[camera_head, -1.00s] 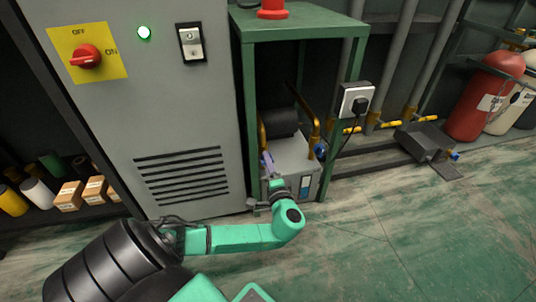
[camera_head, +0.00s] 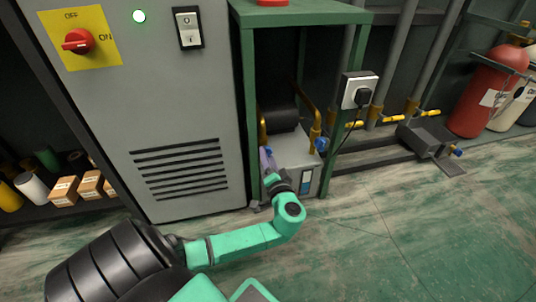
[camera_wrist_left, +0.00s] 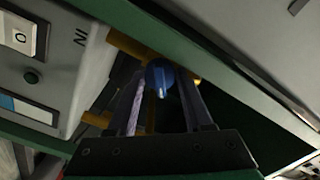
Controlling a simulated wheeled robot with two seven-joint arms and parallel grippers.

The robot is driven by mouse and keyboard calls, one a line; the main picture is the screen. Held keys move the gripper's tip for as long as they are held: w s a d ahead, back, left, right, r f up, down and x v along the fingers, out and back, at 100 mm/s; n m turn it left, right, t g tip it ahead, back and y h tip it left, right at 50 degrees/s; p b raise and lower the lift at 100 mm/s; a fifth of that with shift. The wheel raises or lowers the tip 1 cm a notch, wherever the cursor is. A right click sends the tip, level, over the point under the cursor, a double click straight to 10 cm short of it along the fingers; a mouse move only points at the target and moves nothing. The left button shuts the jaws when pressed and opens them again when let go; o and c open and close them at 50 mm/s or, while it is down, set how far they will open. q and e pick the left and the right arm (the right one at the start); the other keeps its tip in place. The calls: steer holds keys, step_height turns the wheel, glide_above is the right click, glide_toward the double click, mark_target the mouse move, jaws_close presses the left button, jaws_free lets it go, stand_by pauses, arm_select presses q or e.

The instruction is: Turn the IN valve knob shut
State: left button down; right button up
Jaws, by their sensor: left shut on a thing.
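The IN valve's blue knob (camera_wrist_left: 161,76) shows in the left wrist view, on a brass pipe (camera_wrist_left: 128,45) beside the grey unit's IN lettering (camera_wrist_left: 80,37). My left gripper (camera_wrist_left: 164,88) has its two fingers on either side of this knob and is shut on it. In the head view my left gripper (camera_head: 267,160) reaches into the green frame at the unit's left side, and it hides the IN knob there. A second blue knob (camera_head: 321,144) is on the unit's right brass pipe. My right gripper is not in view.
The green frame (camera_head: 249,110) stands close around the grey unit (camera_head: 297,151). A grey cabinet (camera_head: 180,110) stands to its left. A socket with a black plug (camera_head: 360,92) is on the frame's right side. Red cylinder (camera_head: 480,100) stands far right. The floor in front is clear.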

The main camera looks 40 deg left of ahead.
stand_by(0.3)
arm_select(q)
steer(key=shift+c, duration=1.5)
jaws_free()
